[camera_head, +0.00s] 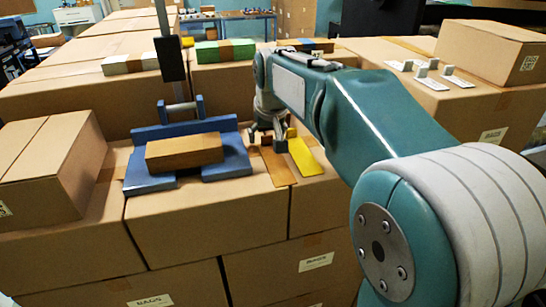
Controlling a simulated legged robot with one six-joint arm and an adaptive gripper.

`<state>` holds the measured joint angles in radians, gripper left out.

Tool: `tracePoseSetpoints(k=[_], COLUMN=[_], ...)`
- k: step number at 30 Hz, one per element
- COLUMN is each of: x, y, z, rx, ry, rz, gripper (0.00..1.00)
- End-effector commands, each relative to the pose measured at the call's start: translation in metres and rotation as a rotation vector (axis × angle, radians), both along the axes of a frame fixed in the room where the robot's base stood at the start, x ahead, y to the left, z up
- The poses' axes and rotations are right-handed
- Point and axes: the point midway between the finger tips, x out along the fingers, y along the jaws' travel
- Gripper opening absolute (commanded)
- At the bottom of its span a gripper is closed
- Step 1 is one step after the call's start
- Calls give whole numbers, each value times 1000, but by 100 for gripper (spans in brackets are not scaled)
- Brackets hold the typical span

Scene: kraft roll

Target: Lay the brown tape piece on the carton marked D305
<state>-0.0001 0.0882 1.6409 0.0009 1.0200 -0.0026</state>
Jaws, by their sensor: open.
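My gripper (266,141) is open and points down just above the carton top, near the middle of the view. A flat brown strip (279,170) lies on the carton top (240,205) below and beside the fingers; I cannot tell whether it is a loose tape piece or the carton's own seam tape. A thicker brown block (185,152) rests on a blue stand (150,182) to the left of my gripper. No marking D305 is readable in this view, so I cannot tell which carton bears it. Nothing is visibly held between the fingers.
A yellow strip (304,157) lies right of my gripper. A dark upright post (169,58) rises behind the blue stand. A raised carton (55,170) stands at left, another (491,50) at back right. Small white pieces (432,80) lie near it. Green-and-brown packs (224,50) lie behind.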

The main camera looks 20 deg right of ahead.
Motion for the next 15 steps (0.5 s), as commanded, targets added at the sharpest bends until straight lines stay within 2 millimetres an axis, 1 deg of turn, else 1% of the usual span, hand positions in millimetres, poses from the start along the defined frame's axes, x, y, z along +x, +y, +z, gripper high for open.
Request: tracePoseSetpoints(k=[2, 8, 9, 10, 11, 12, 14, 15], x=[1, 2, 2, 2, 2, 2, 2, 2], y=[0, 0, 0, 0, 0, 0, 0, 0], z=[-4, -4, -4, -4, -4, -4, -4, -4], rx=[0, 0, 0, 0, 0, 0, 0, 0], ry=[1, 0, 0, 0, 0, 0, 0, 0], rz=[0, 0, 0, 0, 0, 0, 0, 0], gripper=[80, 80, 67, 56, 49, 39, 23, 20])
